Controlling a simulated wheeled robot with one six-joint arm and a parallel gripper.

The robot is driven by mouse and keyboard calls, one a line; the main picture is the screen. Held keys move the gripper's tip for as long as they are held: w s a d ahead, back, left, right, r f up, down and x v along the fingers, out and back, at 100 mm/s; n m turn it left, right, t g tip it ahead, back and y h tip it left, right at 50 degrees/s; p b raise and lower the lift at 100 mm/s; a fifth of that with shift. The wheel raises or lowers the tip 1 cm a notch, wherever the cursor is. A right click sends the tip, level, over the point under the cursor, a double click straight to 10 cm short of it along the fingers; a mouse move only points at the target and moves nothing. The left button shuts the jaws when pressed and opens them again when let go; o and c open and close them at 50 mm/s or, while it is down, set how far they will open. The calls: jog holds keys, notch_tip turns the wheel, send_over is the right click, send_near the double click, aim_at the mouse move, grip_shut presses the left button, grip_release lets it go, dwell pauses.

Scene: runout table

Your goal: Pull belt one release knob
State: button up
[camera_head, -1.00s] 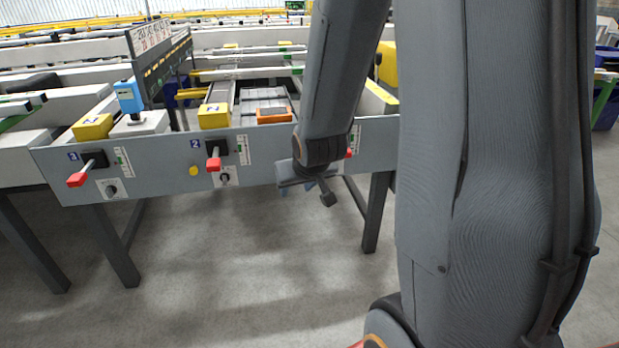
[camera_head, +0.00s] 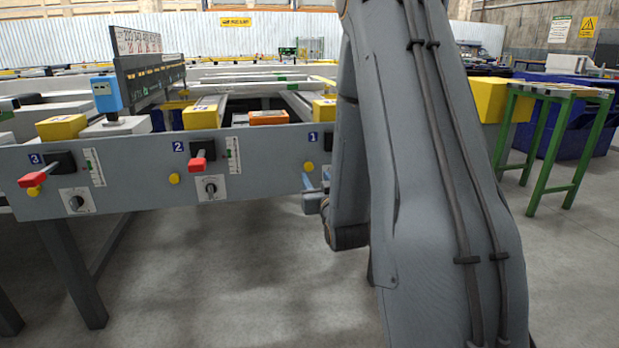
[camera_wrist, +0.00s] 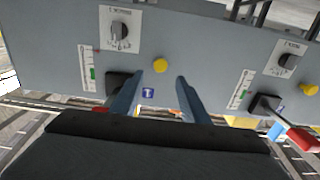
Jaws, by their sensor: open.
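The grey front panel (camera_head: 120,170) carries the stations numbered 3, 2 and 1. A yellow knob (camera_head: 309,166) sits below the blue number 1 label (camera_head: 313,137). In the wrist view, turned upside down, this yellow knob (camera_wrist: 160,65) shows just beyond the gap between my fingertips, above the number 1 label (camera_wrist: 148,92). My gripper (camera_wrist: 160,79) is open and empty, facing the panel. It appears apart from the knob, though the exact distance is unclear. In the head view, my gripper (camera_head: 315,184) is partly hidden by my arm.
Station 1's red handle (camera_wrist: 100,109) is mostly hidden beside my left finger. Station 2 has a protruding red handle (camera_head: 197,165), a yellow knob (camera_head: 174,179) and a rotary switch (camera_head: 211,188). Station 3's red handle (camera_head: 32,179) protrudes too. Open floor lies before the panel.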

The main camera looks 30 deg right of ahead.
aim_at(309, 167)
jog(key=b+x, duration=0.1)
jog(key=x, duration=0.6)
jog(key=shift+w+b, duration=0.15)
jog(key=shift+b, duration=0.2)
grip_shut()
